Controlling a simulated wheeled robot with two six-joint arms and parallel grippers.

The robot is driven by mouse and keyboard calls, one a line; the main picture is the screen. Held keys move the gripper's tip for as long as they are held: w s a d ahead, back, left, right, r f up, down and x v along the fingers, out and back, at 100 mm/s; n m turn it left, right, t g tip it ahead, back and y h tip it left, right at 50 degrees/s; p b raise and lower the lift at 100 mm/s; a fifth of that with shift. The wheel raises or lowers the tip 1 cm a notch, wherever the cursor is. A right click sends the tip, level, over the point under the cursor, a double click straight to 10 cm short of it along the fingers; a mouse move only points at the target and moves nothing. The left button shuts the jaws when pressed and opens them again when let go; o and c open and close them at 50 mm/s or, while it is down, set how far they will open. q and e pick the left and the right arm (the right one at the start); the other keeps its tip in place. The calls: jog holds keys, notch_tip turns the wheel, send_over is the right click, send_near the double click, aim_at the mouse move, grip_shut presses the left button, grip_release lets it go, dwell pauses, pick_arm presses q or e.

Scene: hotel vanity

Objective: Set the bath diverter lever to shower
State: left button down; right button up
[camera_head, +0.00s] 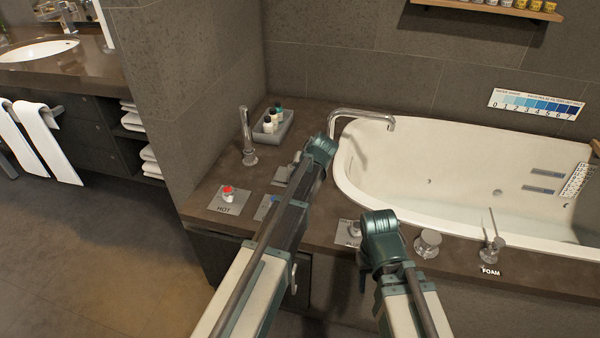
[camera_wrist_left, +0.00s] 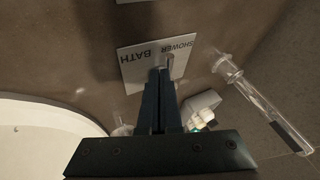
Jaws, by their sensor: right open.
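The diverter plate (camera_wrist_left: 145,62), marked SHOWER and BATH, is pale and square in the left wrist view. Its small metal lever (camera_wrist_left: 170,61) stands toward the SHOWER side, at the tips of my left gripper (camera_wrist_left: 164,74). The dark fingers look close together, but I cannot tell whether they grip the lever or only touch it. In the head view the plate (camera_head: 281,175) is mostly hidden by my left arm. My right gripper (camera_head: 378,222) is open, low over the tub's front ledge, beside the PLUG plate (camera_head: 345,234). Its fingers are mostly hidden.
A red-marked HOT control (camera_head: 228,194) sits left of my left arm. A hand shower (camera_head: 247,135), a grey tray of bottles (camera_head: 273,126) and a long spout (camera_head: 362,118) stand behind. The tub (camera_head: 375,165), a knob (camera_head: 428,243) and the FOAM lever (camera_head: 492,240) lie right.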

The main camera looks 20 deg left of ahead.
pick_arm(q)
jog(key=a+m, duration=0.1)
jog(key=m, duration=0.1)
jog(key=a+m+t+h, duration=0.1)
jog(key=shift+s+m+t+h, duration=0.3)
jog(key=shift+s+m, duration=0.1)
jog(key=shift+a, duration=0.15)
jog(key=shift+a, duration=0.15)
dwell(0.5)
